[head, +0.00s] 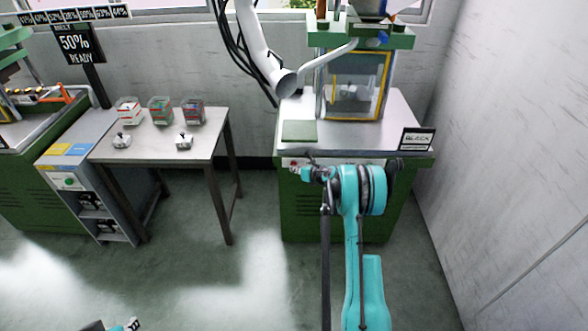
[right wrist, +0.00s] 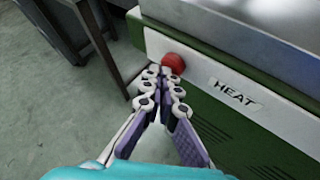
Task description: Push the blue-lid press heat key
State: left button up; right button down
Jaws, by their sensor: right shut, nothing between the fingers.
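The red round heat key (right wrist: 173,63) is on the pale front panel of the press, left of a "HEAT" label (right wrist: 235,93) in the right wrist view. My right gripper (right wrist: 158,74) is shut and empty, its fingertips right at the key; I cannot tell whether they touch it. In the head view, my right gripper (head: 309,173) is at the left part of the front edge of the right-hand press (head: 357,85), and hides most of the panel. A small sign on this press seems to read "BLACK" (head: 418,139). A small part of my left arm end (head: 122,326) shows at the bottom edge.
A table (head: 160,150) to the left holds several small bins and two metal parts. A grey cabinet (head: 85,170) and another green press (head: 35,165) stand further left, near a "50% READY" sign (head: 76,44). The floor in front is clear.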

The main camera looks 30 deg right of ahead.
jog(key=shift+w+d+r, duration=0.15)
jog(key=shift+w+d, duration=0.1)
jog(key=shift+s+a, duration=0.1)
jog(key=shift+a, duration=0.1)
dwell(0.4)
jog(key=s+a+b, duration=0.2)
jog(key=s+a, duration=0.1)
jog(key=s, duration=0.2)
jog(key=shift+f, duration=0.25)
jog(key=shift+a, duration=0.1)
